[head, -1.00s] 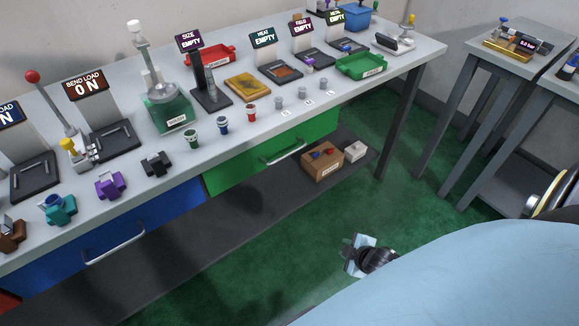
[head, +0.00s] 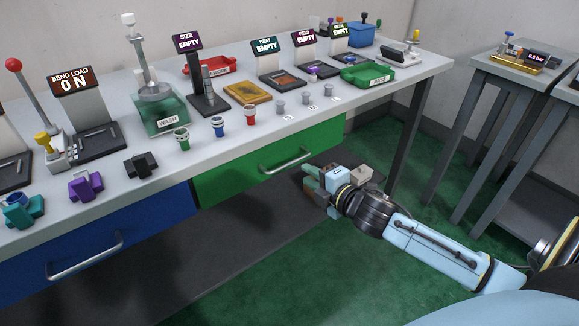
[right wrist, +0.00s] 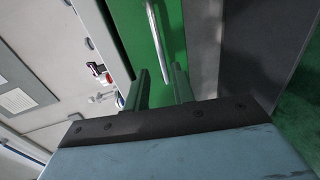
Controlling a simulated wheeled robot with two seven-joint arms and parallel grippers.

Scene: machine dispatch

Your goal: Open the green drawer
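The green drawer (head: 240,175) is under the workbench top, to the right of the blue drawer, and its front looks flush and closed. Its silver bar handle (head: 286,162) is on the front. In the right wrist view the green drawer front (right wrist: 122,28) and its handle (right wrist: 157,38) lie ahead of my fingers. My right gripper (head: 308,178) is just right of and below the handle, apart from it. My left gripper is in neither view.
The blue drawer (head: 130,225) with its own handle is at the left. The workbench top (head: 330,112) carries machines, trays and small parts above the drawers. A dark lower shelf (head: 245,235) runs beneath. Green floor is open in front.

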